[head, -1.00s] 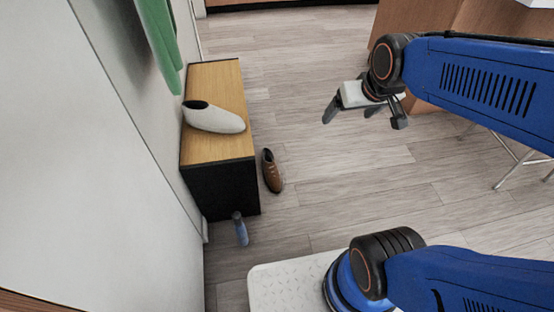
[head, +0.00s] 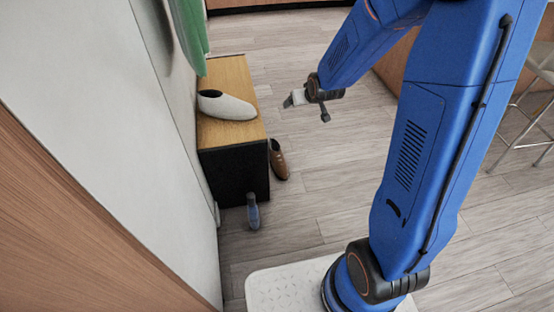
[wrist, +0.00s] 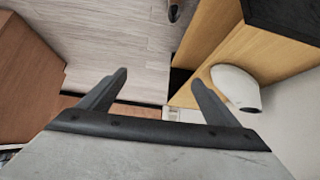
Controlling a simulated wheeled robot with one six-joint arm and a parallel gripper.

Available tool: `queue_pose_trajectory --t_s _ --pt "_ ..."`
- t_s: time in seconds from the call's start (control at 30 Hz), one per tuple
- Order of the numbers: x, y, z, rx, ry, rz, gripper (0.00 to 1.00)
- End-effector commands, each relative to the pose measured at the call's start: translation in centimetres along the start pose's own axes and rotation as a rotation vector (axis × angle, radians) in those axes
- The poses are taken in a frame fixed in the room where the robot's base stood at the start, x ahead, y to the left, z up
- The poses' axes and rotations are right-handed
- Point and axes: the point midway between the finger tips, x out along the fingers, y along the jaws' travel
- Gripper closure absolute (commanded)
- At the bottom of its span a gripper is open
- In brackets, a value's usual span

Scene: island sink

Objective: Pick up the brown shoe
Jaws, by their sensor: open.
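The brown shoe (head: 279,160) stands on the floor against the right side of the bench in the head view. A small dark shape (wrist: 174,12) at the top edge of the wrist view may be part of it; too little shows to be sure. My gripper (head: 305,109) is open and empty, in the air above the floor, beyond the shoe and right of the bench. In the wrist view its two fingers (wrist: 159,77) are spread with nothing between them.
The wood-topped bench (head: 232,75) with black end bears a pale shoe (head: 227,106), also in the wrist view (wrist: 236,87). A blue bottle (head: 253,212) stands in front of it. A green cloth (head: 189,30) hangs at the wall.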

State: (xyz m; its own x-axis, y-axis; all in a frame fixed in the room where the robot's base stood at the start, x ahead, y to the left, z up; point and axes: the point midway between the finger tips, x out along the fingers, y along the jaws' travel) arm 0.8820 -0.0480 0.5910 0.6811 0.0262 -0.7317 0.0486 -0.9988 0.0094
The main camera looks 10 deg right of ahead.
Motion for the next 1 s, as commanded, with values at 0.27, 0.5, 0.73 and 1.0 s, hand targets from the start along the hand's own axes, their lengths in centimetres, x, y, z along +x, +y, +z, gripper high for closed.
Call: queue_pose_trajectory --t_s 0.27,0.5,0.73,1.0 --pt "8.8 -0.6 1.4 -0.007 0.062 -0.007 0.16" --pt "15.6 -1.1 3.8 -0.013 0.122 -0.014 0.16" --pt "21.5 -1.6 7.0 -0.017 0.181 -0.021 0.16" --pt "27.5 -2.3 12.3 -0.021 0.249 -0.029 0.16"
